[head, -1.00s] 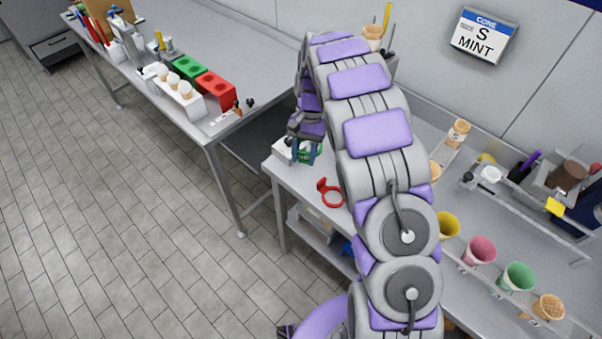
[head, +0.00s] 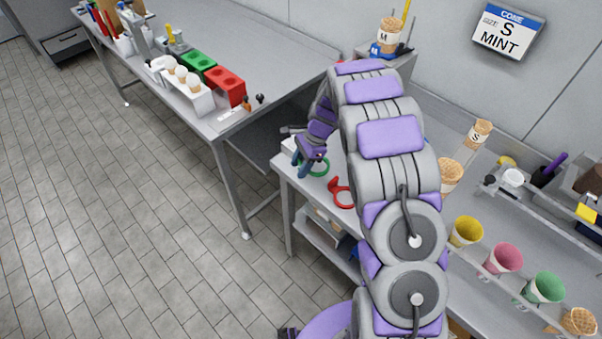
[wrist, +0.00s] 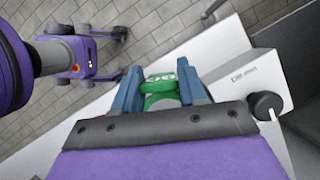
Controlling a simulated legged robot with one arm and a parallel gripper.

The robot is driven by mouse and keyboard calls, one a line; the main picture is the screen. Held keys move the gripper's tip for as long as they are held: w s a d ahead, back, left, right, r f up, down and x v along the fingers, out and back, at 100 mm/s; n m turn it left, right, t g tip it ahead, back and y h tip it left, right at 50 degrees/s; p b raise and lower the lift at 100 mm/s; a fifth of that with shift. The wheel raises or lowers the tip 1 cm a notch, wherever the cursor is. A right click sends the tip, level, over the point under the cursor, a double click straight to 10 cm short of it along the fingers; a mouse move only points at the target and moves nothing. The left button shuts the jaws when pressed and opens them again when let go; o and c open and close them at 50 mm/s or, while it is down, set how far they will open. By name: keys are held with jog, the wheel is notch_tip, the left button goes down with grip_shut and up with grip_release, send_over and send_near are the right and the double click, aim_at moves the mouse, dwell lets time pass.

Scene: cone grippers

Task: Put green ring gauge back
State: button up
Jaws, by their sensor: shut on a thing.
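The green ring gauge (head: 326,168) shows in the head view as a ring just right of my fingers, over the near-left corner of the right counter. My gripper (head: 302,166) reaches down at that corner. In the wrist view my blue fingers (wrist: 160,90) are shut on the green gauge's lettered grip (wrist: 161,87). Whether the ring touches the counter I cannot tell. A red ring gauge (head: 334,186) lies on the counter to the right of the green one.
A white box with a black knob (wrist: 266,105) is right of my fingers in the wrist view. Yellow (head: 466,232), pink (head: 503,258) and green cones (head: 543,288) stand along the counter's front. A gap separates it from the left table (head: 270,70).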

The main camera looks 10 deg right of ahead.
jog(key=f, duration=0.1)
jog(key=d+f+b, duration=0.1)
jog(key=f, duration=0.1)
jog(key=shift+f, duration=0.2)
jog(key=shift+a, duration=0.1)
jog(key=shift+a, duration=0.1)
jog(key=o, duration=1.1)
